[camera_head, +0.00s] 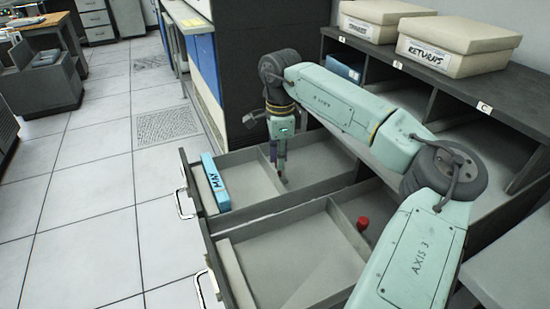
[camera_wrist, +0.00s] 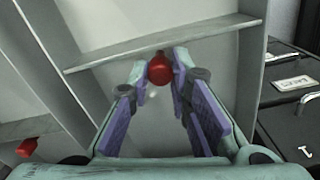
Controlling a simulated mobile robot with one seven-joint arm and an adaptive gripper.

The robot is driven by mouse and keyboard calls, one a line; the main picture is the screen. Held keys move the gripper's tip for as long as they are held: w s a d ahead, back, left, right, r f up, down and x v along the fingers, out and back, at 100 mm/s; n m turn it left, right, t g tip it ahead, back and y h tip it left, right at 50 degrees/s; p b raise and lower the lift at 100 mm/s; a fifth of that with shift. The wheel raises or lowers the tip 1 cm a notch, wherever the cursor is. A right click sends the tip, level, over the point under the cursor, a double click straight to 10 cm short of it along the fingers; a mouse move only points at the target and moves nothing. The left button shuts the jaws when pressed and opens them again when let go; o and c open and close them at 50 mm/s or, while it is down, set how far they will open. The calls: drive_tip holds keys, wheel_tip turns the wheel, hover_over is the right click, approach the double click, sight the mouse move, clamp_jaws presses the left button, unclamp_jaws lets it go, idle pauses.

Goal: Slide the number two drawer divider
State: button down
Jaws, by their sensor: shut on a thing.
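Two open drawers stand side by side in the head view. A thin grey divider (camera_head: 266,168) crosses the far drawer (camera_head: 323,187). My gripper (camera_head: 281,178) reaches down into that drawer beside the divider. In the wrist view, my gripper (camera_wrist: 160,62) is shut on a red knob (camera_wrist: 159,70) at the divider (camera_wrist: 190,39). The near drawer (camera_head: 240,288) has its own divider (camera_head: 347,232) with a red knob (camera_head: 363,223). A second red knob shows in the wrist view (camera_wrist: 33,149). No drawer number is readable.
A blue box marked MAY (camera_head: 215,183) stands at the front end of the far drawer. Cream boxes (camera_head: 455,45) sit on the dark shelf unit (camera_head: 510,105) at right. Both drawer floors have wide bare areas. The tiled floor (camera_head: 80,210) at left is clear.

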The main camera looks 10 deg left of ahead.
drive_tip(key=c, duration=1.5)
unclamp_jaws()
drive_tip(key=shift+o, duration=0.2)
drive_tip(key=shift+r, duration=0.1)
wheel_tip(320, 180, up, 12)
